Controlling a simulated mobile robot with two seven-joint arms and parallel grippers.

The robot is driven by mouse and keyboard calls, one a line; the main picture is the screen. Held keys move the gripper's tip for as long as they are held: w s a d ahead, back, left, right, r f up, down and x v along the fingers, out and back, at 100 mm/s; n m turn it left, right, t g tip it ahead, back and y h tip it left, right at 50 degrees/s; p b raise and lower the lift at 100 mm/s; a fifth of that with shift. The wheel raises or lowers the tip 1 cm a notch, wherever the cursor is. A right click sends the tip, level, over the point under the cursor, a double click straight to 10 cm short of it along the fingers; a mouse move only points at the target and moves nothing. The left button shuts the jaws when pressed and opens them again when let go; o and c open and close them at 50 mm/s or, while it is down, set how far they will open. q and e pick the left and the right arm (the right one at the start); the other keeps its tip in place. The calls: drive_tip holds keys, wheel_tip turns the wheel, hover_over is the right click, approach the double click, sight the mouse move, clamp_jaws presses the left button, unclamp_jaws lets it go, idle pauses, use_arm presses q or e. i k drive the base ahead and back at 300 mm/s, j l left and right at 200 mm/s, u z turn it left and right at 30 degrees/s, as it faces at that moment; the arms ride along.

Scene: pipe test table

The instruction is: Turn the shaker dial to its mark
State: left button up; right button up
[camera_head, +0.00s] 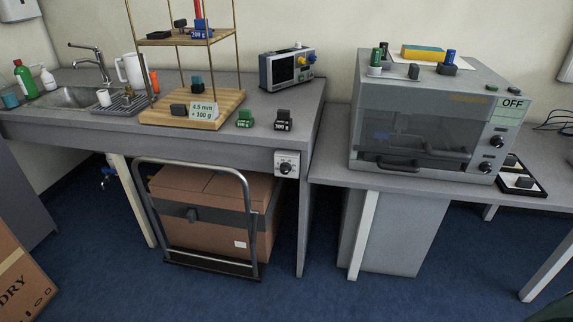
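A grey box-shaped machine with a see-through front (365,105) stands on the right bench and looks like the shaker. Its label (512,103) reads OFF. Two dark dials sit on its right front panel, an upper dial (497,141) and a lower dial (485,166). The marks around them are too small to read. Another dial on a white plate (287,163) is fixed to the front edge of the left bench. I cannot tell from the picture which dial belongs to the shaker. Neither of my grippers is in view.
A loaded cart (210,262) stands under the left bench. A wooden rack (218,100), a small instrument (286,68) and a sink (68,97) are on that bench. A cardboard box (22,285) is at lower left. Blue floor (330,295) is clear in front.

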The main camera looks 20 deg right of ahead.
sight(285, 167)
drive_tip(key=i+l+z, duration=0.15)
drive_tip(key=z, duration=0.3)
drive_tip(key=i+z, duration=0.45)
drive_tip(key=i+l, duration=0.1)
drive_tip(key=i, duration=0.3)
